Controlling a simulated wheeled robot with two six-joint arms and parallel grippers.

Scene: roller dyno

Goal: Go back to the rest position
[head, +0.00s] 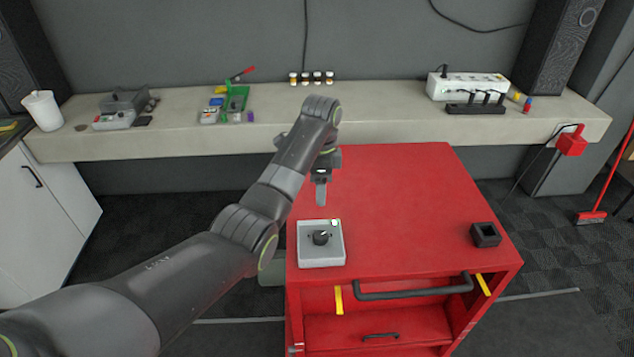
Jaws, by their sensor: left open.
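My left arm reaches in from the lower left over the red cabinet (400,200). My left gripper (321,198) points down above the cabinet top, behind a grey box with a black knob (321,257). It looks empty and apart from the box, and its two fingers overlap in this view. My right gripper is not in view.
A small black open holder (485,235) sits at the cabinet's right front. A black handle (413,289) runs along the cabinet's front. A pale shelf (390,125) along the wall carries a white power strip (468,85) and a green tray (237,98). The cabinet top's middle is clear.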

